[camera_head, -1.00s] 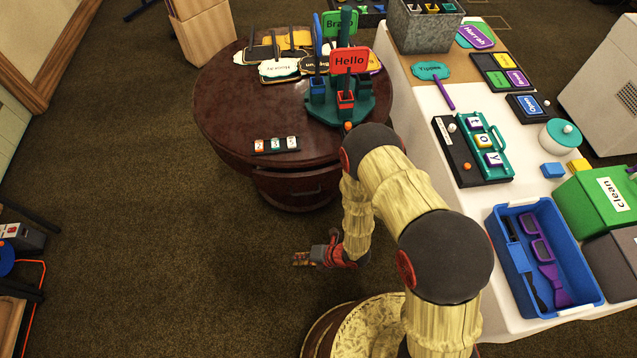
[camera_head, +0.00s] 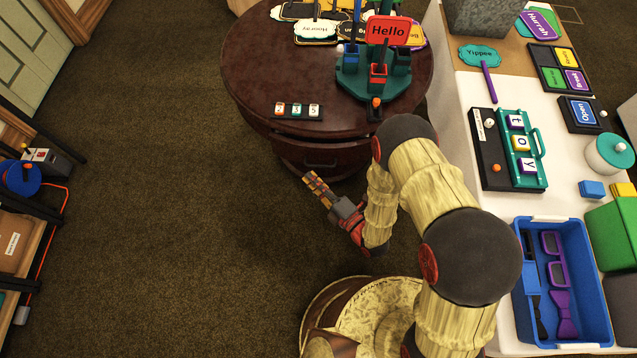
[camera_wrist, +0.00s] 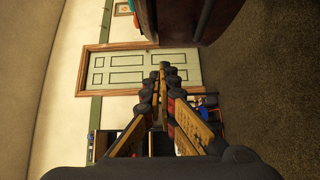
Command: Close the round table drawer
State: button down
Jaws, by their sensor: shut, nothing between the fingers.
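The dark brown round table (camera_head: 250,85) stands at the upper middle of the head view. Its drawer front (camera_head: 345,158), with a small handle, shows below the tabletop's near edge. The drawer looks pulled out a little past the body, but the tabletop hides its inside and I cannot tell how far. My gripper (camera_head: 308,175) is shut and empty, just in front and to the left of the drawer front, with a small apparent gap. In the wrist view my gripper's fingertips (camera_wrist: 162,68) are together, and a dark table part (camera_wrist: 178,18) shows above them.
A white-covered table (camera_head: 455,125) with props and a blue bin (camera_head: 520,305) is on the right. Shelves (camera_head: 30,235) are at far left. Carpet to the left is clear.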

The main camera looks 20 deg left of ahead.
jog(key=shift+w+a+b, duration=0.65)
jog(key=shift+w+a, duration=0.8)
jog(key=shift+w, duration=0.25)
jog(key=shift+w+a+b, duration=0.65)
jog(key=shift+w+a, duration=0.75)
jog(key=shift+w, duration=0.25)
